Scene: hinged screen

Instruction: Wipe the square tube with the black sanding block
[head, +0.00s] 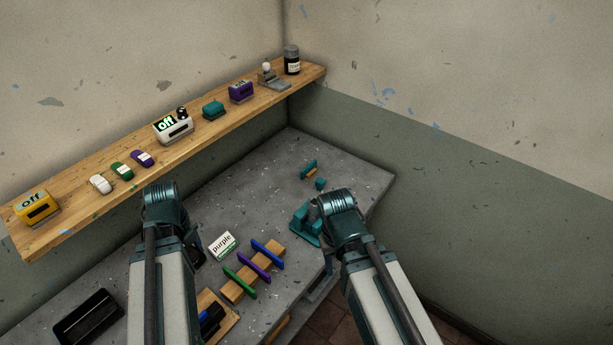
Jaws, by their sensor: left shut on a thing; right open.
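A dark blue-black piece (211,319) lies on a wooden board at the bottom, partly behind my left arm. I cannot tell whether it is the black sanding block. I cannot identify the square tube.
A black tray (89,317) lies lower left. Small teal pieces (320,184) lie further back. A wall shelf (81,196) carries several devices. The bench's back middle is clear.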

